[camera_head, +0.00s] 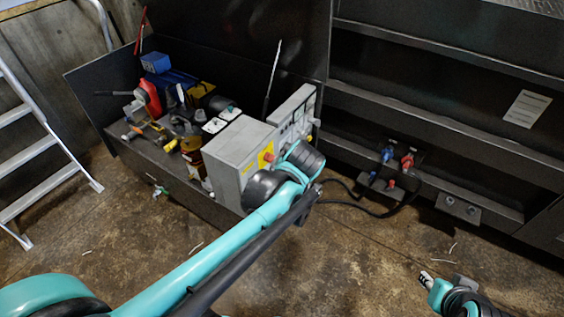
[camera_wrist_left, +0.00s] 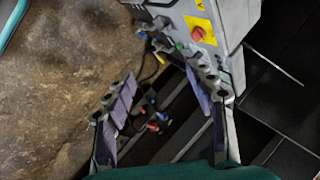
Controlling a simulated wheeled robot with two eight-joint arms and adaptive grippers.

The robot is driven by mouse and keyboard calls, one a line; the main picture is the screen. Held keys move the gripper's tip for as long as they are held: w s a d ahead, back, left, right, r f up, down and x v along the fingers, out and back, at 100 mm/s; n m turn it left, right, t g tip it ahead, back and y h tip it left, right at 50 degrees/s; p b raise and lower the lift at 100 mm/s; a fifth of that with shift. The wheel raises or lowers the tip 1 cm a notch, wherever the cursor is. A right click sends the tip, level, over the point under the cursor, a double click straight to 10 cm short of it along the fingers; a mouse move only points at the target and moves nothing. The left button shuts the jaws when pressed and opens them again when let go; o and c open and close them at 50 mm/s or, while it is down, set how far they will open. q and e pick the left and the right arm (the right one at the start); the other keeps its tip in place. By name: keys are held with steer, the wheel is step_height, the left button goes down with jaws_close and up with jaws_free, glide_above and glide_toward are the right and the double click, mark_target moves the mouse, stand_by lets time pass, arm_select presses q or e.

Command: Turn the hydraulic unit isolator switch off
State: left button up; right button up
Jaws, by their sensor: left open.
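The hydraulic unit's grey control box (camera_head: 233,155) stands at the front of the open unit. Its isolator is a red rotary knob (camera_head: 268,157) on a yellow plate; the knob also shows in the left wrist view (camera_wrist_left: 198,34). In the head view my left arm reaches in front of the box, and its wrist hides the gripper. In the left wrist view my left gripper (camera_wrist_left: 165,95) is open and empty, its fingers wide apart. The knob lies beyond the fingertips, nearer the right finger, with no visible contact. My right gripper (camera_head: 428,281) is at the lower right, away from the box.
Red and blue hose couplings (camera_head: 390,160) with black hoses sit right of the box. Bottles and tools crowd the unit's tray (camera_head: 165,165). A ladder (camera_head: 40,150) stands at the left. The floor (camera_head: 350,265) in front is mostly clear.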

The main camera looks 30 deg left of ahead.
mark_target(273, 159)
arm_select(q)
steer(key=w+a+f+m+g+y+p, duration=0.1)
steer(key=w+a+f+m+y, duration=0.25)
steer(key=w, duration=0.45)
steer(key=w+a+f+m+g+y, duration=0.1)
steer(key=w+a+f+m+y, duration=0.2)
steer(key=w, duration=0.5)
step_height(273, 159, down, 11)
steer(key=w+m+g+y+p, duration=0.1)
steer(key=w+m+g+y, duration=0.1)
steer(key=m+y, duration=0.45)
steer(key=shift+y, duration=0.4)
steer(key=a+b, duration=0.2)
steer(key=a, duration=0.4)
steer(key=shift+a, duration=0.55)
steer(key=c, duration=1.2)
